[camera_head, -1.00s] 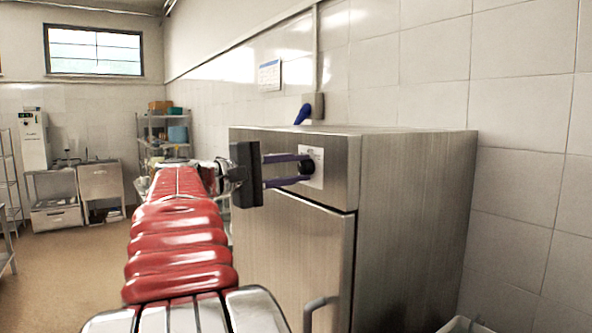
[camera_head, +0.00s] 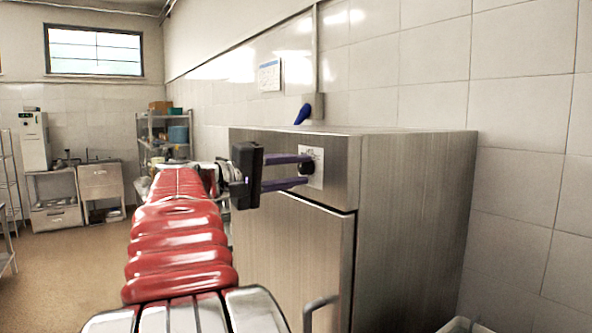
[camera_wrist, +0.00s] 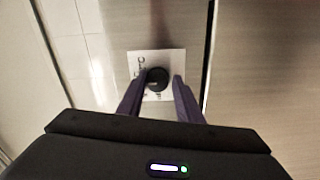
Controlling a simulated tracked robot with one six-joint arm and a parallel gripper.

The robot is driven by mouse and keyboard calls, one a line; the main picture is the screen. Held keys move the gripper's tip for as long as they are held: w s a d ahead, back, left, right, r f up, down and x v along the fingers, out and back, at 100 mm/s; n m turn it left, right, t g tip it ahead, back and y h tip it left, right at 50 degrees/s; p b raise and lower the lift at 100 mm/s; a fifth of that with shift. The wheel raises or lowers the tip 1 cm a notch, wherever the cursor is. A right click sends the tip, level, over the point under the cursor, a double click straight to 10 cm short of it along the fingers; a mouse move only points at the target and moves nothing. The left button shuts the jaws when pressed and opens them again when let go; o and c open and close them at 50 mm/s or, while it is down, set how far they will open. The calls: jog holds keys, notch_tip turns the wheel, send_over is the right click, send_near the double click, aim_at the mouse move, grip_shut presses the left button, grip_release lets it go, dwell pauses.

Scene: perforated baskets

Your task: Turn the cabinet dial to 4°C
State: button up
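The dial is a small round black knob (camera_wrist: 157,79) on a white label plate (camera_wrist: 150,59) on the steel cabinet. It also shows in the head view, where the dial (camera_head: 307,167) sits on the upper front panel. My gripper (camera_wrist: 161,77) has two purple fingers, one on each side of the dial. In the wrist view the left finger overlaps the dial's edge, and the right finger lies very close to it. I cannot tell whether both fingers press on it. The dial's pointer and most of the label print are too small or hidden to read.
The steel cabinet (camera_head: 412,220) stands against the tiled wall, with a door and handle (camera_head: 320,303) below the dial panel. A blue object (camera_head: 302,114) shows above the cabinet top. Shelving (camera_head: 163,135) and a sink unit (camera_head: 102,180) are far off. The floor at left is open.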

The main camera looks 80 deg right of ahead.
jog(key=o, duration=0.4)
jog(key=shift+r, duration=0.1)
jog(key=shift+c, duration=0.2)
jog(key=v, duration=1.3)
jog(key=shift+w+a, duration=0.25)
jog(key=shift+a, duration=0.05)
